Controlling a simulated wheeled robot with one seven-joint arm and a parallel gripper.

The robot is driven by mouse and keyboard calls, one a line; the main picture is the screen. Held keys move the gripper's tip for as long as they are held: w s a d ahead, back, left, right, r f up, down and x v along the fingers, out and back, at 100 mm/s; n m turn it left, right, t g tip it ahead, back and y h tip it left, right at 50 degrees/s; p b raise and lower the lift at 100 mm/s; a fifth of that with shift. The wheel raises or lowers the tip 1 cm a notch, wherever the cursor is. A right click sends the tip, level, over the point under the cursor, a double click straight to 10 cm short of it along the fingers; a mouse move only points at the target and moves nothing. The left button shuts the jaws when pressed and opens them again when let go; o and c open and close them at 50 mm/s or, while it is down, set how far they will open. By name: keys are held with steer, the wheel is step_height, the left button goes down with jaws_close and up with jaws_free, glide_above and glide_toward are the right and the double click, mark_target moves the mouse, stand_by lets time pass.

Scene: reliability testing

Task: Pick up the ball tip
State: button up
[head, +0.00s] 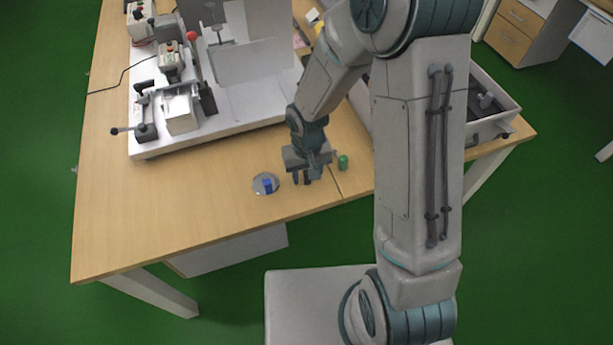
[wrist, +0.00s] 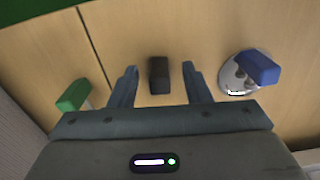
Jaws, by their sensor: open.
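My gripper (head: 307,177) is open above the wooden table, pointing down near its front edge. In the wrist view a small dark block-like piece (wrist: 159,75) lies between the spread fingers of my gripper (wrist: 159,69), with a gap on both sides. A green piece (head: 342,162) stands right of my gripper in the head view; it also shows at the left of the wrist view (wrist: 74,95). A blue piece (head: 267,186) is on a round silver dish (head: 261,178), left of my gripper. I cannot tell which piece is the ball tip.
A white platform (head: 228,124) with clamps, levers and a clear panel stands behind on the wooden table (head: 200,215). A grey tray (head: 490,133) with parts sits at the right. A seam runs across the tabletop near my gripper. The table's front left is clear.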

steer(key=shift+f, duration=0.25)
jaws_close()
steer(key=shift+r, duration=0.15)
